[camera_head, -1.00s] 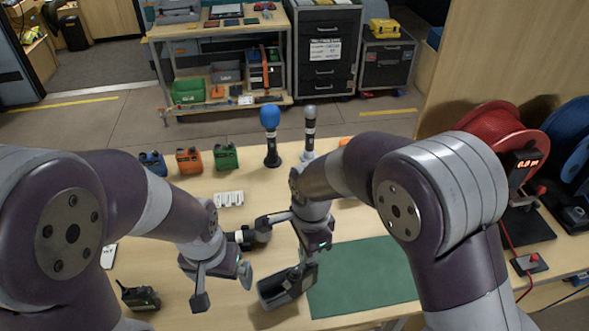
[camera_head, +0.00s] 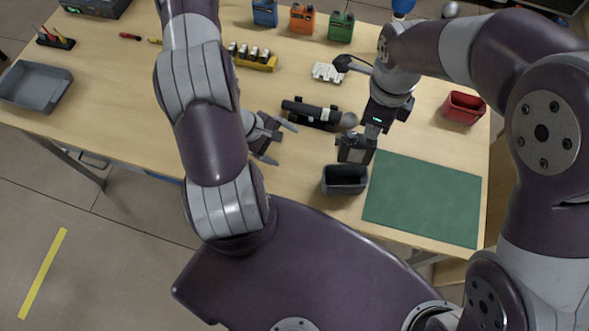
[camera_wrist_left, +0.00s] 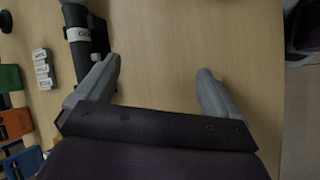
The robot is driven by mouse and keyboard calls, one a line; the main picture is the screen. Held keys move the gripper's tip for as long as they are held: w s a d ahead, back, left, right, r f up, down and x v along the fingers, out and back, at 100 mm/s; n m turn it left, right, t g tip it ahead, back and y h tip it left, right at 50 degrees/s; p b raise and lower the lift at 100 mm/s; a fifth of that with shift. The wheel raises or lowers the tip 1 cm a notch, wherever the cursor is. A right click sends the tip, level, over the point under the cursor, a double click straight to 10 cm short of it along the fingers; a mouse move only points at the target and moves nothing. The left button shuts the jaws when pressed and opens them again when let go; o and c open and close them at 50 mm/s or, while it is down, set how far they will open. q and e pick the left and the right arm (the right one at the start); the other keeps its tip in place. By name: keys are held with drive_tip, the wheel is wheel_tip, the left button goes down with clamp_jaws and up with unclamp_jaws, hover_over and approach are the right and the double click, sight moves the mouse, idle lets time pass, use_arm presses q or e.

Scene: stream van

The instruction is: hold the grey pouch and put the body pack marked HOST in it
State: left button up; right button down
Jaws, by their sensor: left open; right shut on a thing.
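The grey pouch (camera_head: 345,186) is a dark, open-topped box shape on or just above the table, at the left edge of the green mat. My right gripper (camera_head: 357,148) is shut on its far side. My left gripper (camera_head: 268,138) is open and empty over the table, left of the pouch; its spread fingers also show in the left wrist view (camera_wrist_left: 160,88). Blue (camera_head: 265,12), orange (camera_head: 302,18) and green (camera_head: 341,27) packs stand at the back. No HOST marking is readable, and no black pack is visible now; my left arm covers part of the table.
A black handheld microphone (camera_head: 312,113) lies between my grippers. A white block (camera_head: 328,72), a yellow holder (camera_head: 258,62) and a red bin (camera_head: 463,107) stand farther back. The green mat (camera_head: 425,198) is bare. A grey tray (camera_head: 35,87) is far left.

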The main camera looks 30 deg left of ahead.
sight(335, 184)
use_arm(q)
drive_tip(key=s+d+n+h, duration=0.1)
drive_tip(key=s+d+n+t+h, duration=0.1)
drive_tip(key=s+d+n, duration=0.1)
drive_tip(key=s+d+n+t+h, duration=0.1)
drive_tip(key=d+n+h, duration=0.1)
drive_tip(key=shift+s+d+f, duration=0.15)
drive_tip(key=shift+s+f, duration=0.1)
drive_tip(key=shift+f, duration=0.1)
use_arm(e)
drive_tip(key=shift+s+r, duration=0.15)
drive_tip(key=shift+s, duration=0.25)
use_arm(q)
drive_tip(key=d+n, duration=0.1)
drive_tip(key=n+h, duration=0.1)
drive_tip(key=s+d+r+t+h, duration=0.1)
drive_tip(key=shift+d+n, duration=0.35)
drive_tip(key=shift+n, duration=0.05)
use_arm(e)
drive_tip(key=shift+w+d, duration=0.1)
drive_tip(key=shift+d, duration=0.1)
use_arm(q)
drive_tip(key=x, duration=1.2)
drive_tip(key=shift+w+a+r, duration=0.1)
drive_tip(key=shift+a, duration=0.05)
